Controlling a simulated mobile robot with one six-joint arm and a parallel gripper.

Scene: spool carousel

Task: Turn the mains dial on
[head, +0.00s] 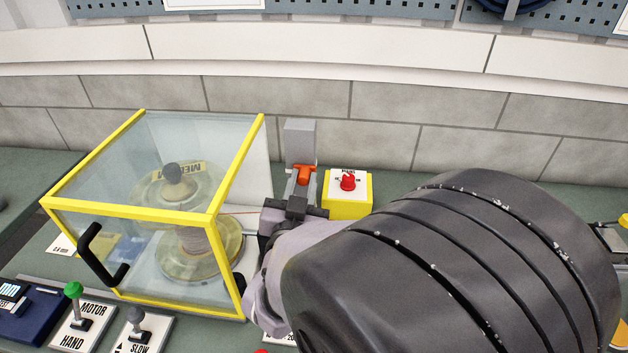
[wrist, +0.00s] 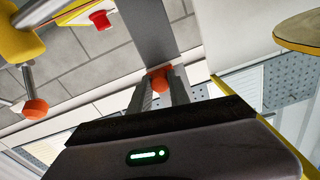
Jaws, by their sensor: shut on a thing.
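The mains dial (head: 348,182) is a red knob on a white plate with lettering, on top of a yellow box (head: 346,208). The lettering is too small to read which way it is set. In the wrist view a red knob (wrist: 100,20) shows at the upper left. My gripper (head: 302,184) is left of the yellow box, apart from the dial. It is shut on an orange part (head: 306,174) at the front of a grey upright post (head: 299,140). The orange part also shows between the fingers in the wrist view (wrist: 160,76).
A clear guard box (head: 128,214) with yellow edges and a black handle stands at left, with a spool inside. Lever plates marked MOTOR (head: 84,326) and SLOW (head: 140,334) are at front left. My arm covers the bench at right. A tiled wall is behind.

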